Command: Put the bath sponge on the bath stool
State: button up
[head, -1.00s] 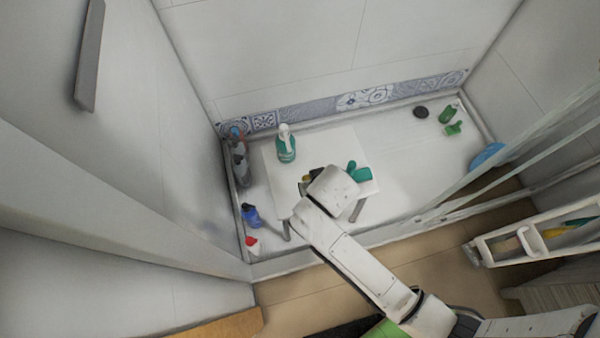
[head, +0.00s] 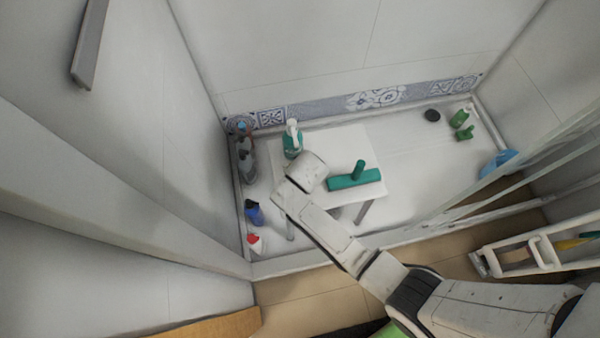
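The bath stool is a white, low table-like stool (head: 345,145) standing in the shower tray. A teal T-shaped thing (head: 352,180) lies on its right front part; it looks like a scrubber or squeegee, and I cannot tell that it is the bath sponge. A teal pump bottle (head: 292,142) with a white top stands at the stool's back left. My gripper (head: 306,172) is over the stool's left front part, between the bottle and the teal thing. Its fingers are hidden behind my wrist, so whether it holds anything does not show.
Several bottles line the left wall, including a blue bottle (head: 254,213) and a red-topped one (head: 256,243). A dark round thing (head: 432,115), green bottles (head: 461,119) and a blue item (head: 498,164) are at the right. The glass panel and a white cart (head: 530,255) bound the right front.

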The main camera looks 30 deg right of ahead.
jog(key=o, duration=0.9)
jog(key=shift+o, duration=0.2)
jog(key=p+v, duration=0.3)
jog(key=v, duration=0.9)
jog(key=s+d+r+n+g, duration=0.1)
jog(key=s+d+r, duration=0.1)
jog(key=s, duration=0.4)
jog(key=s+d+r+n+g, duration=0.1)
jog(key=s+d+r, duration=0.1)
jog(key=s+d, duration=0.2)
jog(key=s+d+r+n+g+y, duration=0.1)
jog(key=s+d+r, duration=0.1)
jog(key=s, duration=0.7)
jog(key=shift+s+d+r, duration=0.35)
jog(key=shift+s+d, duration=0.05)
jog(key=shift+d, duration=0.2)
